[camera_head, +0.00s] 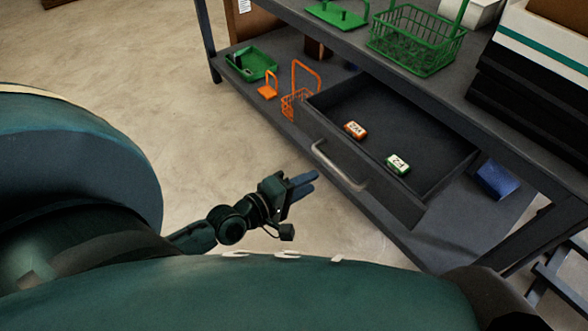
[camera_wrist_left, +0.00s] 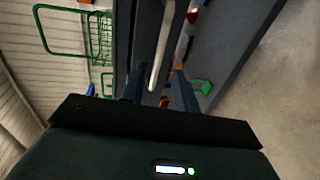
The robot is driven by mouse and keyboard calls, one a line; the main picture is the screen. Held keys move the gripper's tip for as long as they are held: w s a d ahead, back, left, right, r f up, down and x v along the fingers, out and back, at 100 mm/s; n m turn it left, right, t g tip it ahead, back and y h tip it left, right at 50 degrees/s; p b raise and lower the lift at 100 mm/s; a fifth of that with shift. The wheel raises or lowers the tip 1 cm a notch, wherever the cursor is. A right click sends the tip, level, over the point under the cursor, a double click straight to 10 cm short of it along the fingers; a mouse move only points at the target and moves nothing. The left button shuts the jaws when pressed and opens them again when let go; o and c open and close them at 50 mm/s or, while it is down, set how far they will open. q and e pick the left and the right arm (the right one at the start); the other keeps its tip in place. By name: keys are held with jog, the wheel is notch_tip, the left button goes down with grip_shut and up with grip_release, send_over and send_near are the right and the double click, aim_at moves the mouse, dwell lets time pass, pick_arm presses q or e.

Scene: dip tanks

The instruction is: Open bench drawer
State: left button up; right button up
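The bench drawer (camera_head: 335,155) is pulled out from the dark bench and stands open in the head view. Inside it lie an orange labelled block (camera_head: 355,130) and a green labelled block (camera_head: 398,164). Its pale bar handle (camera_head: 338,168) is on the front face. My left gripper (camera_head: 304,185) is just in front of the handle, apart from it in the head view. In the left wrist view its two fingers (camera_wrist_left: 160,92) are spread, with the handle (camera_wrist_left: 161,45) showing ahead between them. My right gripper is not in view.
A green wire basket (camera_head: 418,40) and a green rack (camera_head: 336,14) stand on the bench top. A green tray (camera_head: 252,63) and an orange basket (camera_head: 298,100) are on the lower shelf. A blue block (camera_head: 495,180) lies right of the drawer. Floor at left is clear.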

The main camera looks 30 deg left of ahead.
pick_arm(q)
jog(key=shift+v, duration=1.7)
